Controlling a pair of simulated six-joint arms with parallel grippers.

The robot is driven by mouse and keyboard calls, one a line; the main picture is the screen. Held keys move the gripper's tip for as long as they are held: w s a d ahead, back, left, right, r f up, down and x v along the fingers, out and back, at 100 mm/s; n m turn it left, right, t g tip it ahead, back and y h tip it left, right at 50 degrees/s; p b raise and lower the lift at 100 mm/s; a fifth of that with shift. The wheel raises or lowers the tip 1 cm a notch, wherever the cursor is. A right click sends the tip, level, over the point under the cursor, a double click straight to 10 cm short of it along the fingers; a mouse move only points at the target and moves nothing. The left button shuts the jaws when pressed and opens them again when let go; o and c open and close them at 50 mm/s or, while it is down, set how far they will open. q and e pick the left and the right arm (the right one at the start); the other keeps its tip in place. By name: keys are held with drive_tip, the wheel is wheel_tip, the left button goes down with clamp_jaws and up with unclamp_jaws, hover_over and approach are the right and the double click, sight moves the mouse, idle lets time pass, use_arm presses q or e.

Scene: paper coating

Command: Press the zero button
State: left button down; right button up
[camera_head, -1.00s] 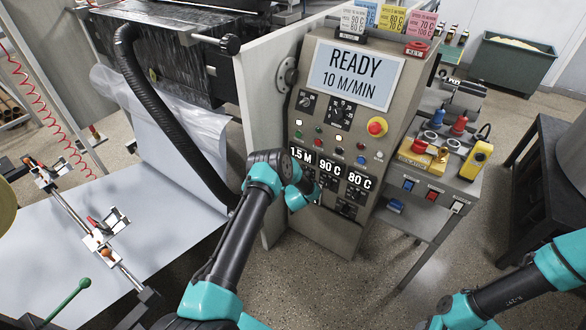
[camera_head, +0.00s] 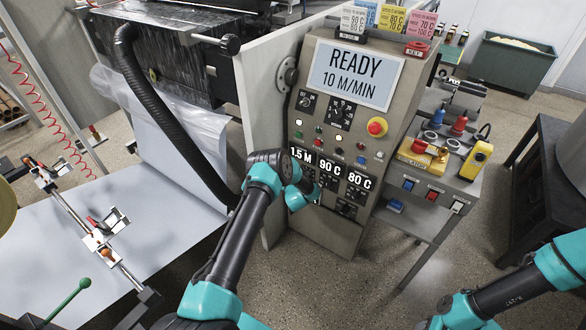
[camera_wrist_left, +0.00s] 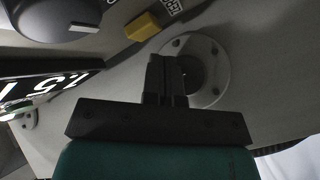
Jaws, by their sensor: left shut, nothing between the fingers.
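The control panel (camera_head: 300,225) stands in the middle of the head view, with a display row (camera_head: 330,168) reading 1.5 M, 90 C and 80 C. In the left wrist view a small yellow button (camera_wrist_left: 143,26) sits on the panel beside a small label (camera_wrist_left: 172,6), whose text I cannot read surely. My left gripper (camera_wrist_left: 167,62) is shut and empty. Its tips appear just below and right of the yellow button, over a round pale flange (camera_wrist_left: 208,72); I cannot tell whether they touch anything. In the head view my left wrist covers the panel's lower left. My right gripper is out of view.
A dark knob (camera_wrist_left: 60,14) and the lit display (camera_wrist_left: 45,90) lie left of the yellow button. A red emergency knob (camera_head: 377,127) sits on the panel's right. A side table (camera_head: 440,170) with tools stands right. A black hose (camera_head: 160,130) hangs left.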

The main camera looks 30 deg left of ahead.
use_arm(q)
drive_tip(key=shift+w, duration=0.8)
idle(1.1)
drive_tip(key=shift+s, duration=0.8)
drive_tip(key=s, duration=0.5)
drive_tip(key=shift+a, duration=0.25)
idle(0.5)
idle(0.5)
